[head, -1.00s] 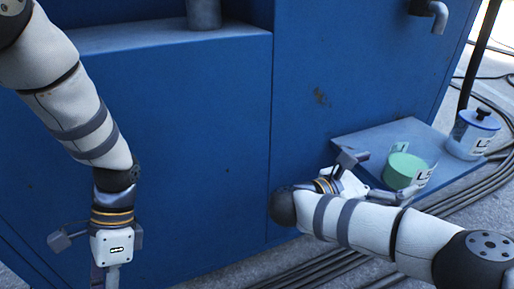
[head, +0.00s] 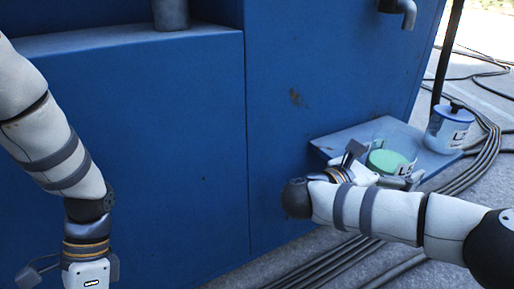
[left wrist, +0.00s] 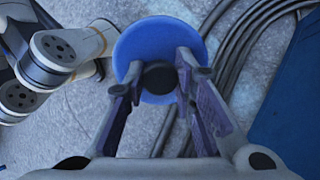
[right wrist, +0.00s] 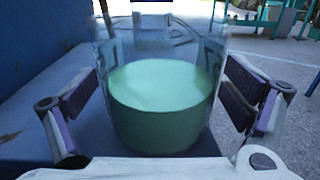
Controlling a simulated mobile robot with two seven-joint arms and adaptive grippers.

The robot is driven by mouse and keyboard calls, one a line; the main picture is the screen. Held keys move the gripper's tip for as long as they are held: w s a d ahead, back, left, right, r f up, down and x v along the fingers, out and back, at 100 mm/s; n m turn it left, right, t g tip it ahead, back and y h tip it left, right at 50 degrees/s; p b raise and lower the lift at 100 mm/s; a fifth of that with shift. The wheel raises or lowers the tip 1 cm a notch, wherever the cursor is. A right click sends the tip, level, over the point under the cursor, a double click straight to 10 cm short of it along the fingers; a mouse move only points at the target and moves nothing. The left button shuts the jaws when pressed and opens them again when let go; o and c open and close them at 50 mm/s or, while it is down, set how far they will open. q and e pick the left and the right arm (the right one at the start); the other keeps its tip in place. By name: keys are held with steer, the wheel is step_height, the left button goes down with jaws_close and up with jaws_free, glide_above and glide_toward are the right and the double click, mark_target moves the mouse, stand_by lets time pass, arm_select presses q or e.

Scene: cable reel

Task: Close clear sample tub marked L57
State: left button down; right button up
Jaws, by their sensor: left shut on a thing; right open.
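A clear tub (right wrist: 220,88) with green contents (right wrist: 160,95) stands open on a blue shelf; its label, starting "L5", is partly hidden in the head view (head: 403,169). My right gripper (right wrist: 163,78) is open, with one finger on each side of the tub; I cannot tell whether they touch it. My left gripper (left wrist: 158,78) is shut on the black knob (left wrist: 160,76) of a round blue lid (left wrist: 152,40), held over the ground. In the head view its fingertips and the lid are below the lower edge.
A second clear tub (head: 446,133) with a blue lid and black knob stands at the shelf's (head: 345,140) far right corner. A large blue cabinet (head: 200,160) rises behind the shelf. Black cables (head: 460,182) run over the ground beside the shelf.

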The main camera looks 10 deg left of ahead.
steer(key=c, duration=1.5)
steer(key=shift+c, duration=0.2)
arm_select(q)
steer(key=shift+r, duration=0.1)
arm_select(e)
steer(key=shift+r, duration=0.15)
